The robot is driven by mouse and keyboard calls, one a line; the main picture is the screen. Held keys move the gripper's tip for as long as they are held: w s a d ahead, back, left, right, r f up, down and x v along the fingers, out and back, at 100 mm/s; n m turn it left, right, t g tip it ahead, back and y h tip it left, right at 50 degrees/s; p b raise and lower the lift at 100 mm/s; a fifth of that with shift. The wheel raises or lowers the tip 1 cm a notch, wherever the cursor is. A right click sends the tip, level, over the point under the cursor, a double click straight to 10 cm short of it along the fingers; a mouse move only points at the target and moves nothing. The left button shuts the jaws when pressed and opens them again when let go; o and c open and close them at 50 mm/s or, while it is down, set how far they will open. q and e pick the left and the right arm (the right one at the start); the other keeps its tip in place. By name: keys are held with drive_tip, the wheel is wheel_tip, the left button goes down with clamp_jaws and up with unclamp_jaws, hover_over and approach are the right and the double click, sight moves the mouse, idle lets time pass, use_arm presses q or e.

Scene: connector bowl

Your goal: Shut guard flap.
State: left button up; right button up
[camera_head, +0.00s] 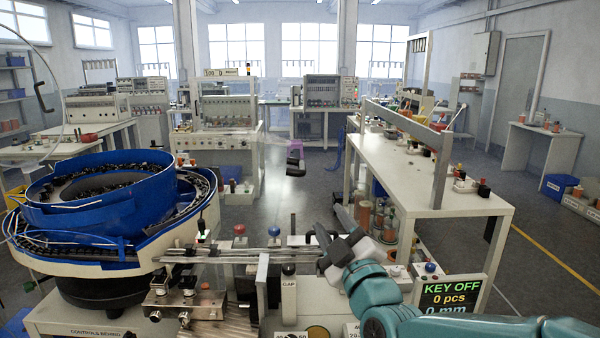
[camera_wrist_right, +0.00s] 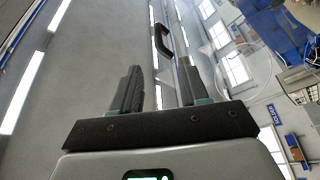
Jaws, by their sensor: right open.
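The guard flap (camera_head: 62,72) is a clear curved sheet, seen mostly as a thin pale edge, standing raised at the left above the blue bowl (camera_head: 60,192). Its black handle (camera_head: 43,97) is in the upper left of the head view. A black handle (camera_wrist_right: 163,40) also shows in the right wrist view, beyond the fingertips. My right gripper (camera_head: 326,216) is open and empty, right of the bowl near the end of the track and well apart from the flap. Its two dark fingers (camera_wrist_right: 160,64) are spread in the wrist view. My left gripper is not seen.
A metal track (camera_head: 225,256) runs right from the bowl. Red (camera_head: 239,230) and blue (camera_head: 274,231) knobs stand behind it. A display (camera_head: 450,294) reads KEY OFF, 0 pcs, 0 mm. A white bench (camera_head: 470,203) stands at the right. Open floor lies behind.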

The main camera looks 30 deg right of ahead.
drive_tip(key=p+x, duration=0.2)
drive_tip(key=x, duration=0.3)
drive_tip(key=p+x, duration=0.2)
drive_tip(key=x, duration=0.3)
drive_tip(key=p+x, duration=0.2)
drive_tip(key=x, duration=0.3)
drive_tip(key=shift+w+r, duration=0.25)
drive_tip(key=shift+r, duration=0.15)
drive_tip(key=shift+s+r, duration=0.1)
drive_tip(key=shift+s, duration=0.15)
drive_tip(key=shift+w+d, duration=0.1)
drive_tip(key=shift+w, duration=0.05)
drive_tip(key=c, duration=0.3)
clamp_jaws()
